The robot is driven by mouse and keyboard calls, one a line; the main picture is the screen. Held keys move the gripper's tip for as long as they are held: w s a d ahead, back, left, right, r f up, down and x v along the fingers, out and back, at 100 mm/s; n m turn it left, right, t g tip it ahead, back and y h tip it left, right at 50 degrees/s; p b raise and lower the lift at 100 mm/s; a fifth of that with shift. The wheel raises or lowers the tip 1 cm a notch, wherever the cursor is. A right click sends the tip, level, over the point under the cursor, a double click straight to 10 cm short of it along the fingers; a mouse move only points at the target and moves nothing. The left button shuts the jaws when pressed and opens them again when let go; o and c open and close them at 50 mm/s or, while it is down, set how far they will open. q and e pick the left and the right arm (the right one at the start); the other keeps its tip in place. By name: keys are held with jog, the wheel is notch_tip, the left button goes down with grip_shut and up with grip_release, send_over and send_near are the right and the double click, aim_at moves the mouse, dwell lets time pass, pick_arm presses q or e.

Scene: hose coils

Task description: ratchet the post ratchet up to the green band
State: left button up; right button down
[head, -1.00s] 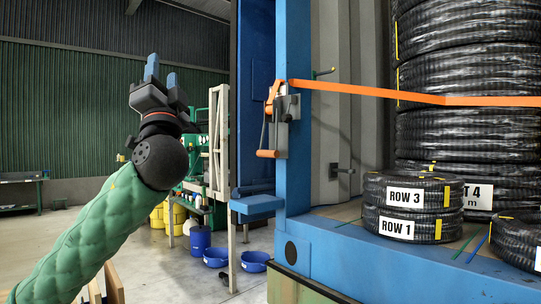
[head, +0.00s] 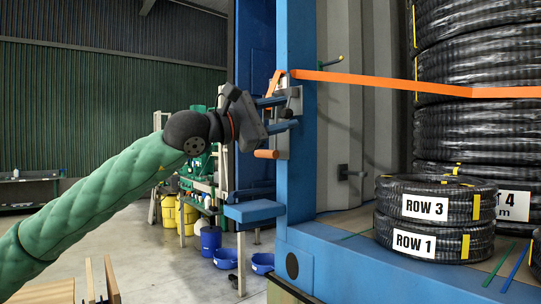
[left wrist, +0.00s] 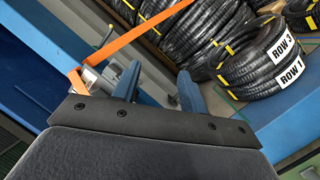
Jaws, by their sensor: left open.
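The post ratchet (head: 281,141) is a grey metal piece on the blue post (head: 302,170), with an orange handle end (head: 266,154) at its lower left. An orange strap (head: 400,83) runs from it across the black hose coils. My left gripper (head: 278,114) is open at the ratchet, its two blue fingers pointing right and partly covering it. I cannot tell whether they touch it. In the left wrist view the fingers (left wrist: 160,84) are apart, with the strap and some metal (left wrist: 91,78) to their left. I cannot make out a green band. My right gripper is not in view.
Two small coils labelled ROW 3 (head: 425,206) and ROW 1 (head: 414,243) lie stacked on the blue-edged platform, beside a tall coil stack (head: 480,60). A blue ledge (head: 254,212) juts left from the post. Blue tubs and yellow containers stand behind on the floor.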

aim_at(263, 153)
pick_arm(q)
jog(key=w+a+f+t+y, duration=0.5)
jog(key=w+a+f+y, duration=0.25)
jog(key=w+y, duration=0.25)
jog(key=shift+n, duration=0.3)
jog(key=p+x, duration=0.3)
jog(key=x, duration=0.4)
jog(key=shift+s+d+f, duration=0.1)
jog(key=shift+d+f, duration=0.05)
jog(key=shift+d, duration=0.05)
jog(key=shift+w+d+f, duration=0.1)
jog(key=shift+w+d, duration=0.1)
jog(key=shift+w, duration=0.05)
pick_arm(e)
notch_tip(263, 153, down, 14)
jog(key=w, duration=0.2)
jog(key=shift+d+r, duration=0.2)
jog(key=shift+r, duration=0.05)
pick_arm(q)
jog(key=shift+c, duration=0.4)
grip_shut()
